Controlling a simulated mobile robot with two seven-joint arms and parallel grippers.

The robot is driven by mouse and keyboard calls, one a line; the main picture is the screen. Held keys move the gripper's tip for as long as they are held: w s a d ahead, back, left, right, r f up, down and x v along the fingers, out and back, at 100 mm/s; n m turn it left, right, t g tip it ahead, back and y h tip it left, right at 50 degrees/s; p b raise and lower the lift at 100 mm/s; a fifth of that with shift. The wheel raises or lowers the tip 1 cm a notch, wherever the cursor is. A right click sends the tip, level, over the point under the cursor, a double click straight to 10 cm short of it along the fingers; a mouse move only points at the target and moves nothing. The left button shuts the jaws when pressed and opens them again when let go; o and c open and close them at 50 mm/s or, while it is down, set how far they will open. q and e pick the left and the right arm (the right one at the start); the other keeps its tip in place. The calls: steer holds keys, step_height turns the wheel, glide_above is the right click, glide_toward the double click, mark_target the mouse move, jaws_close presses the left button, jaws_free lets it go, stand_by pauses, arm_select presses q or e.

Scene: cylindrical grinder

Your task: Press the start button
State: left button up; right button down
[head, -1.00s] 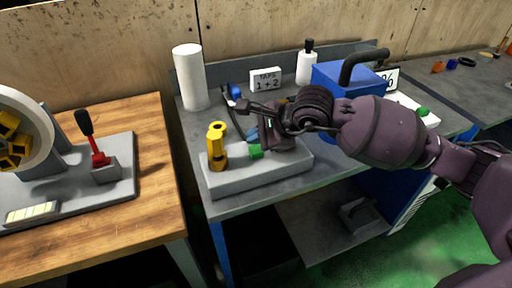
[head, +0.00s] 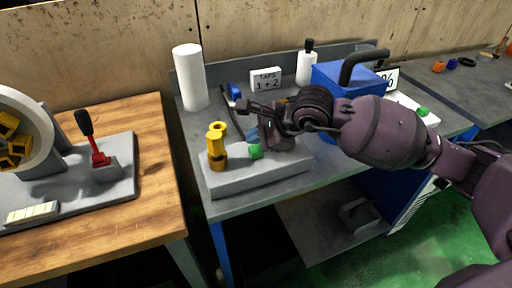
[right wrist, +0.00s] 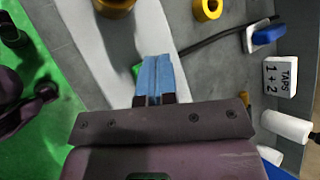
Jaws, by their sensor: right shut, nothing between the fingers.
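A small green button (head: 256,152) sits on top of a long grey block (head: 235,179) on the grey bench. My right gripper (head: 252,135) is shut and empty, with its blue fingertips just above and beside the button. In the right wrist view the blue fingertips (right wrist: 155,65) are pressed together. A sliver of the green button (right wrist: 137,70) shows at their left, mostly hidden behind them. I cannot tell whether they touch it. My left gripper is not in view.
A yellow post (head: 216,155) stands on the block left of the button, with a yellow ring (head: 219,128) behind. A white cylinder (head: 190,75), a "TAPS 1+2" sign (head: 266,78) and a blue box (head: 347,82) stand farther back.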

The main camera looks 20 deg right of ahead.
steer(key=shift+f, duration=0.2)
steer(key=shift+f, duration=0.25)
steer(key=shift+f+b, duration=0.3)
steer(key=shift+f, duration=0.1)
stand_by(0.7)
steer(key=shift+f, duration=0.25)
stand_by(0.3)
steer(key=shift+r, duration=0.1)
steer(key=shift+r+p, duration=0.4)
steer(key=shift+r, duration=0.55)
